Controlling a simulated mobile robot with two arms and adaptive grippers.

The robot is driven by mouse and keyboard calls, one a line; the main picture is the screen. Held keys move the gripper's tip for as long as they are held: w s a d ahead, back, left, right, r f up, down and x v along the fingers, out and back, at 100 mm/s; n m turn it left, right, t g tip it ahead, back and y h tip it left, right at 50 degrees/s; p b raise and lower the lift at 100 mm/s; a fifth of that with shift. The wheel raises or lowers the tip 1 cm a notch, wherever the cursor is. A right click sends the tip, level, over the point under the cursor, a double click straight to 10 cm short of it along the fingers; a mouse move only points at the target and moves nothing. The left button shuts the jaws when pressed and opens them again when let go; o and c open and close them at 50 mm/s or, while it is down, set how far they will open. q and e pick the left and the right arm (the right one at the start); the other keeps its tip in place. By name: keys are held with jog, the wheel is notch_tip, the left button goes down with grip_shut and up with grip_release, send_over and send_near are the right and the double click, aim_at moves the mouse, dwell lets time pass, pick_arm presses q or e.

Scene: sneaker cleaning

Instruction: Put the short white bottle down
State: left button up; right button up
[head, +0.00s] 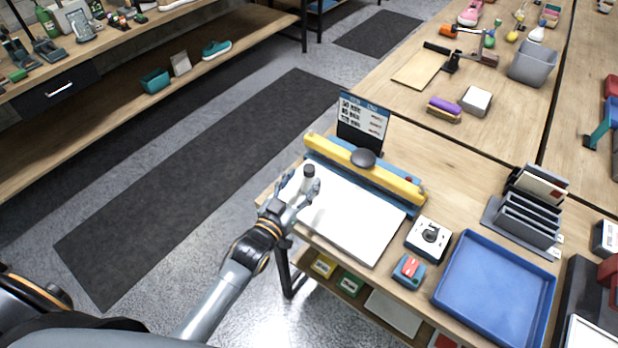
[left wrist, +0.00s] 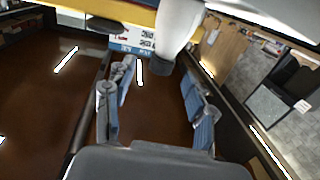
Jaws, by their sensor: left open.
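The short white bottle (head: 308,184), with a dark cap, stands near the left end of the white board (head: 348,218) in the head view. Its lower part is partly hidden by my gripper. My left gripper (head: 298,190) is open, with its fingers around or close beside the bottle. In the left wrist view, the open fingers (left wrist: 158,80) stand apart, and a pale rounded body that looks like the bottle (left wrist: 170,38) shows above and beyond them. I cannot tell whether a finger touches it. My right gripper is not in view.
A yellow and blue bar (head: 395,184) with a dark knob lies behind the board, with a black sign (head: 362,122) behind it. A boxed dial (head: 428,238), a red-and-blue block (head: 408,271) and a blue tray (head: 492,330) are to the right. Floor lies left.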

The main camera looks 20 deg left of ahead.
aim_at(306, 174)
pick_arm(q)
jog(key=w, duration=0.3)
jog(key=w+p, duration=0.1)
jog(key=shift+w+d+f, duration=0.1)
jog(key=shift+w+d, duration=0.25)
jog(key=shift+s, duration=0.1)
grip_shut()
